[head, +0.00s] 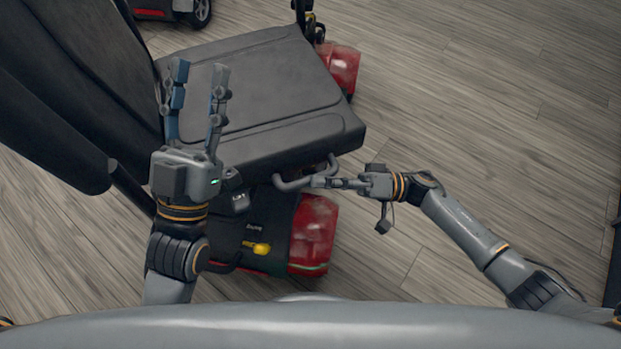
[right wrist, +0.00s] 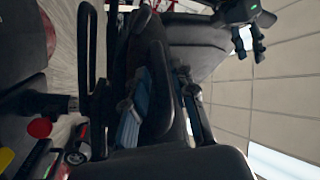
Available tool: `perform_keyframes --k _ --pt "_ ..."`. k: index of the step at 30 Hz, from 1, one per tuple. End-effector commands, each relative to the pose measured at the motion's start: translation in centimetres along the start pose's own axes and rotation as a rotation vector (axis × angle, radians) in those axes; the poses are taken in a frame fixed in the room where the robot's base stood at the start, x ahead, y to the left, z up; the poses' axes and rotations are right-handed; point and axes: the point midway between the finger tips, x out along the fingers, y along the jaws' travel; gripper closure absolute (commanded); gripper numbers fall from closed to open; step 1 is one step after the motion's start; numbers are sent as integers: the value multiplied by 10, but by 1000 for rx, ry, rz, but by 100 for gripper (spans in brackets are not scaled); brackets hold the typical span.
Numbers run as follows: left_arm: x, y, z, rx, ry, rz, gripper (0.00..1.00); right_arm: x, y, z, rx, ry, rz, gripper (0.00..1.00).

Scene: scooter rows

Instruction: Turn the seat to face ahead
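The black scooter seat (head: 275,95) fills the upper left of the head view, its backrest (head: 85,75) to the left and its cushion front toward the right. My left gripper (head: 196,80) is over the cushion near the backrest, fingers spread with nothing between them; whether it touches is unclear. A grey looped handle (head: 290,184) projects below the cushion's near edge. My right gripper (head: 322,180) is beside this handle, fingertips close to or touching it. In the right wrist view, its fingers (right wrist: 158,100) stand apart; a dark shape shows between them, and contact is unclear.
The scooter's red body parts (head: 313,232) show below and beyond the seat (head: 338,65). A yellow knob (head: 261,248) is on its near side. Another red vehicle (head: 165,10) stands at the top. The wooden floor (head: 480,110) at right is clear.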

Motion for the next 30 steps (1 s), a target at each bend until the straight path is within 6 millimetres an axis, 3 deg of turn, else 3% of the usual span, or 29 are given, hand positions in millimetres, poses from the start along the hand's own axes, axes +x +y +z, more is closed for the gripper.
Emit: perform_keyframes --k 6,16,17,21,30 --pt "-2 2 -13 -4 76 3 60 23 0 0 0 0 -1 74" --pt "-2 2 -16 -5 92 3 60 27 0 0 1 1 1 74" --pt "-2 2 -16 -5 92 3 60 27 0 0 1 0 1 76" --pt "-2 2 -16 -5 91 3 60 27 0 0 1 0 1 100" --pt "-2 2 -16 -5 91 3 60 26 0 -1 0 -1 0 100"
